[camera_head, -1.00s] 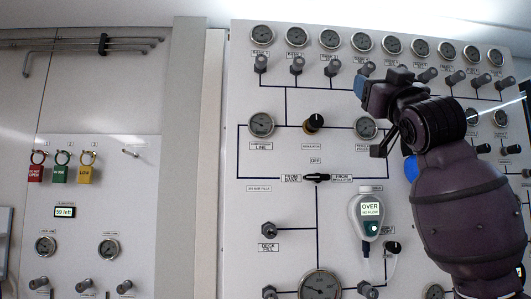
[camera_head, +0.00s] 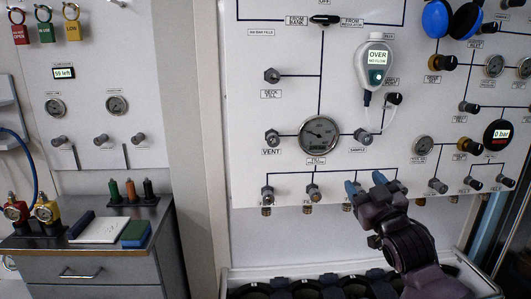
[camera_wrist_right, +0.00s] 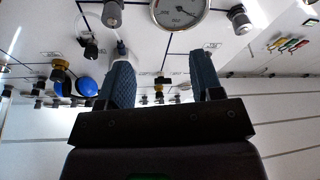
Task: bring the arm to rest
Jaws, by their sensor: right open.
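My right arm (camera_head: 415,250) comes in at the lower right of the head view. My right gripper (camera_head: 366,186) is open, its two blue fingertips apart, in front of the bottom edge of the fill panel (camera_head: 290,105). In the right wrist view the open jaws (camera_wrist_right: 160,80) show nothing between them but the panel behind. I cannot tell whether a fingertip touches the valve row behind it. My left gripper is not in view.
A gauge analyser (camera_head: 375,65) reading OVER hangs on the panel. A round gauge (camera_head: 319,133) and several valves (camera_head: 267,193) sit near the gripper. Dark cylinders (camera_head: 300,288) stand below. A cabinet (camera_head: 90,262) with notepad and markers is at left.

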